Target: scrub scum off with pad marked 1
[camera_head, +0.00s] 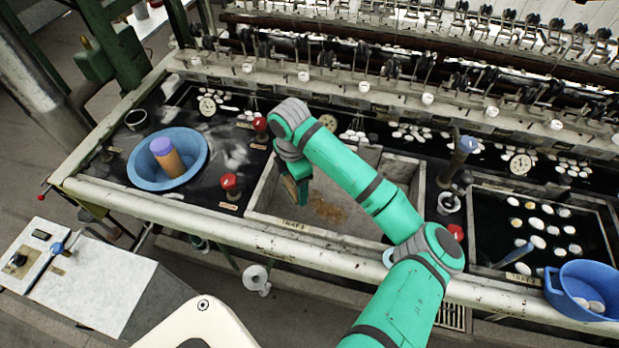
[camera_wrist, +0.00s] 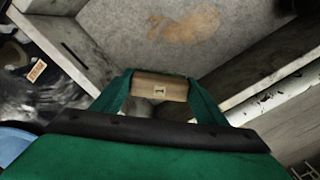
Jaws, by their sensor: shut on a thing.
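My gripper (camera_head: 299,184) hangs over the left side of the stone basin labelled TRAY 1 (camera_head: 268,187). In the wrist view its two green fingers (camera_wrist: 158,82) are shut on a wooden pad (camera_wrist: 172,86) with a pale label reading 1. The brown scum (camera_head: 328,209) is a patch on the basin floor, to the right of the gripper in the head view. In the wrist view the scum (camera_wrist: 184,25) lies beyond the pad, apart from it. The pad's underside is hidden, and its height above the floor is hard to judge.
A blue basin (camera_head: 140,175) with a purple-topped cylinder (camera_head: 167,156) stands left, near red knobs (camera_head: 229,183). To the right, TRAY 2 (camera_head: 483,273) holds dark water with several pale cocoons, beside a blue tub (camera_head: 566,306). Tray 1's walls surround the gripper; reeling machinery lines the back.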

